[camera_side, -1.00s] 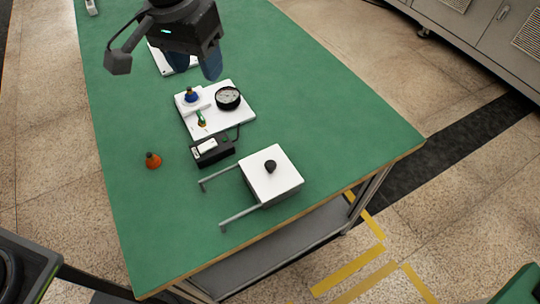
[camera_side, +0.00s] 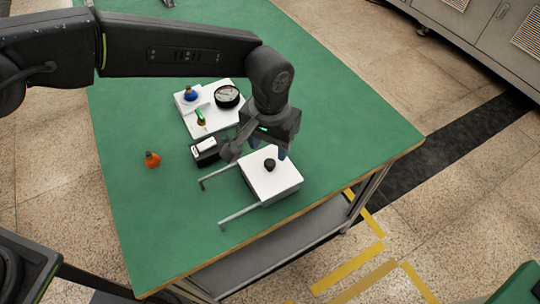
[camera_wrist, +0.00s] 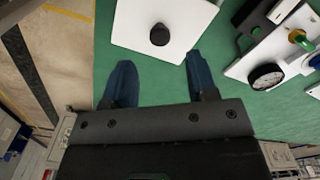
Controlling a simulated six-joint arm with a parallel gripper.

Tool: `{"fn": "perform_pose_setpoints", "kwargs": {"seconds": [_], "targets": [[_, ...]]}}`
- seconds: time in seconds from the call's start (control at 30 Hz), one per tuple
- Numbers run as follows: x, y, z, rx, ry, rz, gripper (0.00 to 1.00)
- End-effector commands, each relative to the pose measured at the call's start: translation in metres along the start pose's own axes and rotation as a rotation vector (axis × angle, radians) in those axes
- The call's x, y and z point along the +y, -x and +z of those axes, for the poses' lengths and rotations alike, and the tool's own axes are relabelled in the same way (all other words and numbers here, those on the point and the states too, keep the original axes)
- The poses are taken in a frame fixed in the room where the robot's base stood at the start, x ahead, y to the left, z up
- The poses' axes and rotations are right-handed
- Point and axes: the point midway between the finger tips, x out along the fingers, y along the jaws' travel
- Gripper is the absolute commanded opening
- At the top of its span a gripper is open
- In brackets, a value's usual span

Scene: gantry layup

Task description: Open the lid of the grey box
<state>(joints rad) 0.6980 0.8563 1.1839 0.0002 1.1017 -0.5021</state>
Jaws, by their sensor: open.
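The grey box (camera_side: 284,196) stands near the front edge of the green table. Its white lid (camera_side: 264,183) lies shut on top, with a round black knob (camera_side: 270,164) in the middle. Two grey rails reach out from its left side. My gripper (camera_side: 268,150) is just behind and above the box in the side view. In the wrist view its two blue fingers (camera_wrist: 158,78) are spread and empty. The lid (camera_wrist: 185,18) and knob (camera_wrist: 159,35) show beyond the fingertips, with the knob between their lines. The rear lid edge is partly hidden by my gripper in the side view.
A white board (camera_side: 186,118) with a round dial (camera_side: 227,96) and a blue-topped part stands behind the box. A black switch box (camera_side: 206,150) is left of my gripper. An orange knob-like piece (camera_side: 152,159) lies farther left. The table (camera_side: 150,220) is clear at front left.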

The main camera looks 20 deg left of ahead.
Motion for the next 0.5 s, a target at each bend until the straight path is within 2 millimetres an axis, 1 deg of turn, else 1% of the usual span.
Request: {"fn": "perform_pose_setpoints", "kwargs": {"seconds": [0.03,0.2,0.33,0.5], "targets": [[0.0,-0.011,0.0,-0.002,0.0,-0.001,0.53],[0.0,-0.037,0.0,-0.001,0.0,0.0,0.53],[0.0,-0.048,0.0,0.001,0.0,0.0,0.53],[0.0,-0.053,0.0,0.001,0.0,0.0,0.53]]}}
